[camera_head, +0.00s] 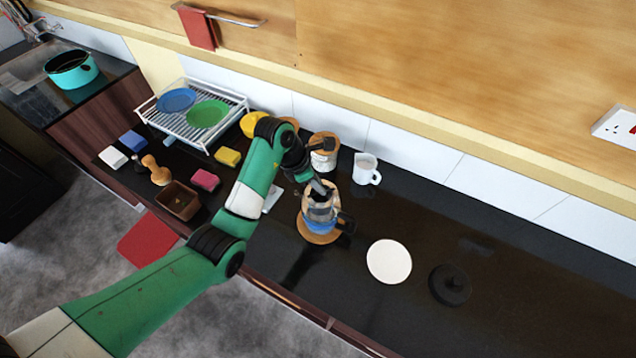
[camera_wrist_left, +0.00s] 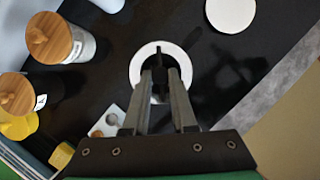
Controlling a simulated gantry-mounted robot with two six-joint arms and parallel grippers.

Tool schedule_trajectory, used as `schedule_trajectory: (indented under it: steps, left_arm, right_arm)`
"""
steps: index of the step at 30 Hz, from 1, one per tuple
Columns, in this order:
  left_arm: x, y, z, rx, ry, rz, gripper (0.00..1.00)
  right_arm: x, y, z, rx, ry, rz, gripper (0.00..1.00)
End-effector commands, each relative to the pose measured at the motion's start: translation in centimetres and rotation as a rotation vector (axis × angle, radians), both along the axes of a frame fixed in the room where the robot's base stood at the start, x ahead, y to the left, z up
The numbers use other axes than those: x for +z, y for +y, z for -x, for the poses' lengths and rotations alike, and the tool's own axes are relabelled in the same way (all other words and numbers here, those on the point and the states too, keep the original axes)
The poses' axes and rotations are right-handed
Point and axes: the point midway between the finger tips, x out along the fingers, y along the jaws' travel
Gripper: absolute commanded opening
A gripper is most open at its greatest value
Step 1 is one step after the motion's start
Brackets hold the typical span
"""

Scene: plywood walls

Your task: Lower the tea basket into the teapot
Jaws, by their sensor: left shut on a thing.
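The teapot (camera_head: 318,226) has a clear body with a blue band and a dark handle on its right. It stands on a round wooden trivet (camera_head: 308,236). My left gripper (camera_head: 322,190) is over the teapot's mouth, pointing down. In the left wrist view its fingers (camera_wrist_left: 160,78) are shut on the tea basket, whose pale round rim (camera_wrist_left: 136,66) surrounds a dark middle. The fingers hide part of the basket, and I cannot tell how deep it sits in the teapot. My right gripper is not in view.
A white disc (camera_head: 389,261) and a black knobbed lid (camera_head: 451,285) lie to the right. A white mug (camera_head: 365,169) and a wooden-lidded jar (camera_head: 323,158) stand behind. A dish rack (camera_head: 170,128), sponges and a brown box (camera_head: 178,202) are left.

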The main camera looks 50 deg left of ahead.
Motion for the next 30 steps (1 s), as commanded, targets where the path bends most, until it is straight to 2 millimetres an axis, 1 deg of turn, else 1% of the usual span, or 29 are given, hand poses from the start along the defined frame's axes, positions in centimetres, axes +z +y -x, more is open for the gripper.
schedule_trajectory:
  steps: [5,24,30]
  left_arm:
    - [-0.2,0.0,0.0,0.000,0.000,0.000,0.00]
    - [-3.2,0.0,0.0,0.000,0.000,0.000,0.00]
    - [-3.2,0.0,0.0,0.000,0.000,0.000,0.00]
  right_arm:
    - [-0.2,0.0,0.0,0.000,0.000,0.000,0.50]
    - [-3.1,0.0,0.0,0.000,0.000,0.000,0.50]
    - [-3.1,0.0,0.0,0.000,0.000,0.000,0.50]
